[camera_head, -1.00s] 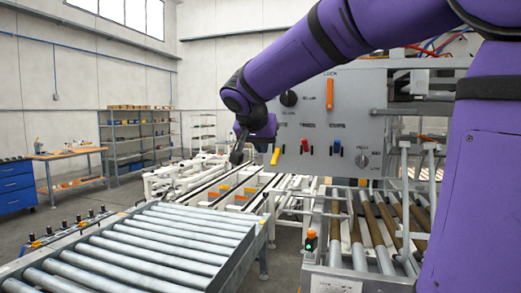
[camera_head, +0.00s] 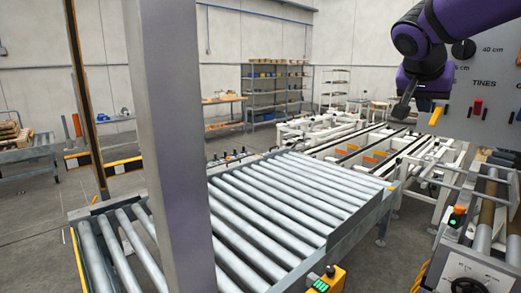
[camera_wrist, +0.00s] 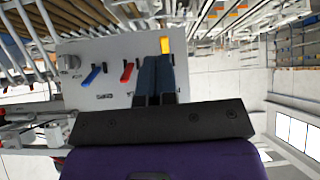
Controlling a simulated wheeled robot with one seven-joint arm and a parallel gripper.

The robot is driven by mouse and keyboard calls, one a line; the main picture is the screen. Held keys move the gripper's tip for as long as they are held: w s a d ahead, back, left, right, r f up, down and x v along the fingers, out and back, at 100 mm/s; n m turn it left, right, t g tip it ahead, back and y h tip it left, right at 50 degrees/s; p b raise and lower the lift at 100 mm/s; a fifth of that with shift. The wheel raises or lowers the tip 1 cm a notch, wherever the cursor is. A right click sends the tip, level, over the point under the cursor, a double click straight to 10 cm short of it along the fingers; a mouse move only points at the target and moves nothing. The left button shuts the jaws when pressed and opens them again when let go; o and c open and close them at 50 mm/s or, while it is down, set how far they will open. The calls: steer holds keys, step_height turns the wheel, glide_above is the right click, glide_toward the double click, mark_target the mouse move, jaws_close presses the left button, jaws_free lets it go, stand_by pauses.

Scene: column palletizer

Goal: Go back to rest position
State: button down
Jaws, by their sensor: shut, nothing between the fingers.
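My gripper (camera_head: 402,106) hangs at the upper right of the head view, at the end of my purple arm. Its fingers point down, to the left of the grey control panel (camera_head: 487,75). In the wrist view the dark fingers (camera_wrist: 160,68) lie together with nothing between them. The panel (camera_wrist: 108,52) also shows there, with a yellow lever (camera_wrist: 165,45) just beyond the fingertips, a red lever (camera_wrist: 127,72) and a blue lever (camera_wrist: 92,75). I cannot tell whether the fingers touch the yellow lever.
A roller conveyor (camera_head: 285,205) fills the middle of the head view. A grey post (camera_head: 172,150) stands close in front on the left. White conveyor frames (camera_head: 345,145) lie beyond. A small box with a green light (camera_head: 458,210) stands at the right. Shelves (camera_head: 277,90) stand at the back.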

steer(key=s+a+f+n+y, duration=0.2)
steer(key=s+a+f+n, duration=0.1)
steer(key=s, duration=0.4)
steer(key=s+a+f+n+y, duration=0.2)
steer(key=s+a+f+n, duration=0.1)
steer(key=s+f, duration=0.2)
steer(key=s+a+f+n+y, duration=0.2)
steer(key=s+a+f+n, duration=0.1)
steer(key=s, duration=0.7)
steer(key=shift+a+f+n+y, duration=0.3)
steer(key=shift+a+f+y, duration=0.1)
steer(key=shift+f, duration=0.1)
steer(key=shift+d, duration=0.1)
